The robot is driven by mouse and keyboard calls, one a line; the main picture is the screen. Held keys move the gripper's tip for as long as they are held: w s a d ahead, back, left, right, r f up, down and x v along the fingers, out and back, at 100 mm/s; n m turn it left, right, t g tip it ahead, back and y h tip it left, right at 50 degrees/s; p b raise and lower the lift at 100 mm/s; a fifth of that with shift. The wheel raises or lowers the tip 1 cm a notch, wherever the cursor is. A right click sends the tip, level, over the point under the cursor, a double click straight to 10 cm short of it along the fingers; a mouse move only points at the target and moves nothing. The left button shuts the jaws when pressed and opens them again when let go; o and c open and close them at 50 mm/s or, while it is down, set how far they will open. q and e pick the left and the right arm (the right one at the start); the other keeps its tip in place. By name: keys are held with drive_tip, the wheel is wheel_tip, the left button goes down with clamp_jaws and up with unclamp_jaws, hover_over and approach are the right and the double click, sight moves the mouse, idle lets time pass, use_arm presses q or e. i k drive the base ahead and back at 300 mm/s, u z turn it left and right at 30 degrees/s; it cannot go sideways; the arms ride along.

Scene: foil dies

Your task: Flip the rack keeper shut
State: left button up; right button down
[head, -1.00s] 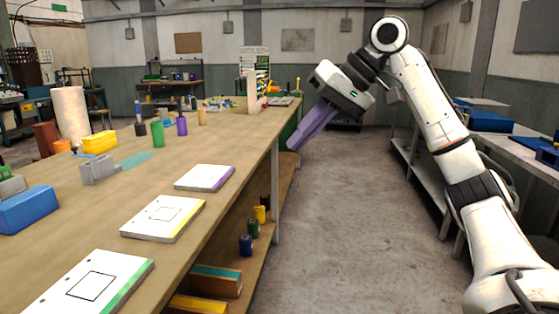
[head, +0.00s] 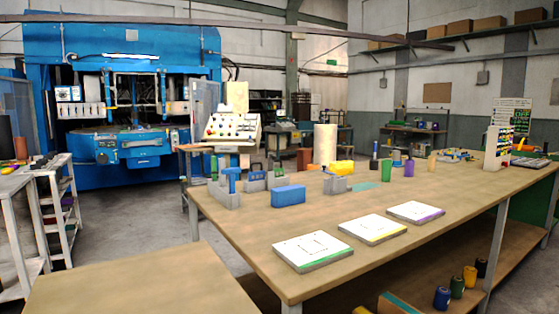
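Neither of my grippers is in the head view now. A small white upright rack-like stand (head: 497,149) with coloured pieces on its face stands at the far right of the long workbench (head: 432,222). I cannot make out a keeper on it, nor tell whether one is open or shut. Three white plates lie near the bench's front edge: one with a green edge (head: 312,252), one with a yellow edge (head: 373,229) and one with a purple edge (head: 416,212).
Blue and grey blocks, including a blue one (head: 288,196), stand on the bench's left part. A bare wooden surface (head: 140,285) is in the left foreground. A large blue press (head: 130,150) and a side rack (head: 58,215) stand at left. Grey floor (head: 130,222) lies between.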

sight(271, 158)
drive_tip(key=k, duration=0.1)
drive_tip(key=u, duration=2.45)
drive_tip(key=i, duration=3.35)
drive_tip(key=z, duration=2.15)
drive_tip(key=i, duration=2.75)
